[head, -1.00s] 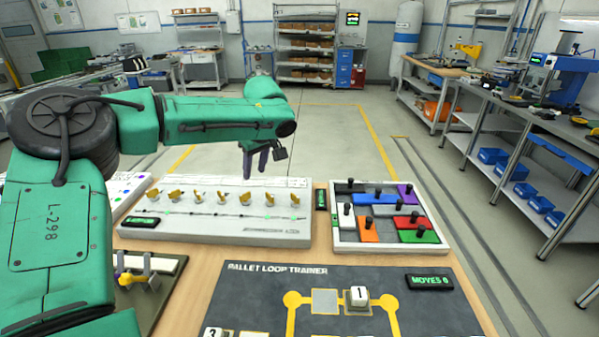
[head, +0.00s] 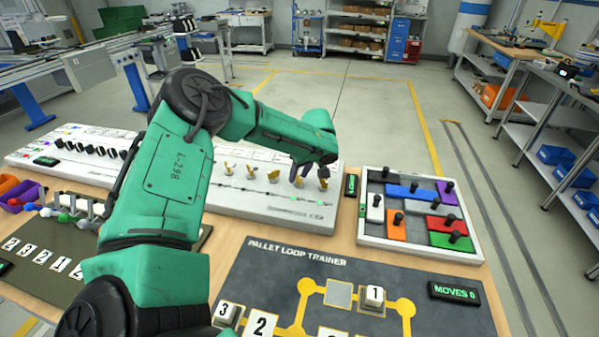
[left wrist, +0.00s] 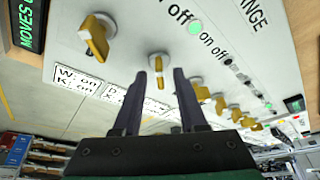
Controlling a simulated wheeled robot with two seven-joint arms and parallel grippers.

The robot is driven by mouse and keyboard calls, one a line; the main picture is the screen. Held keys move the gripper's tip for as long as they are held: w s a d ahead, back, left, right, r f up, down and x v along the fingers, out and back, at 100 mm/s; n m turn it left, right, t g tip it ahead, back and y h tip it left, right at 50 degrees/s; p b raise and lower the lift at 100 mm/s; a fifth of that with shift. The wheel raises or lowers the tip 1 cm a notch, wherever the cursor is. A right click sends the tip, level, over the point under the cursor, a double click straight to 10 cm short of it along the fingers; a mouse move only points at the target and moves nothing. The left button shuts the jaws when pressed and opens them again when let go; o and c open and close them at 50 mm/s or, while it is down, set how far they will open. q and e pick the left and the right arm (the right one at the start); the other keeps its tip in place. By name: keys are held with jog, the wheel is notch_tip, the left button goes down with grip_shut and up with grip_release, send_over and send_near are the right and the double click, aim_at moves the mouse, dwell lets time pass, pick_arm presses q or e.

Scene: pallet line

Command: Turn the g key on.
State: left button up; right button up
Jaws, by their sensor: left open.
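The white key panel (head: 262,212) has a row of yellow keys and lies behind the front boards in the head view. My left gripper (head: 300,172) is over its right part, with its fingers pointing down. In the left wrist view, the open fingers (left wrist: 161,75) stand on either side of one yellow key (left wrist: 160,72), second from the panel's end. I cannot tell whether they touch it. The end key (left wrist: 95,36) is at upper left, and several keys run off to the lower right. Key letters are not legible. Green lights and "on"/"off" words show along the panel (left wrist: 250,65).
A colour-block tray (head: 420,252) with black knobs stands right of the key panel. The Pallet Loop Trainer board (head: 270,285) is in front, with numbered blocks. A green-lit counter (head: 350,185) stands between panel and tray. A panel with black knobs (head: 75,145) is at left.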

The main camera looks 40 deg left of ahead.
pick_arm(q)
jog(key=shift+c, duration=0.6)
grip_shut()
pick_arm(e)
jog(key=shift+s, duration=0.4)
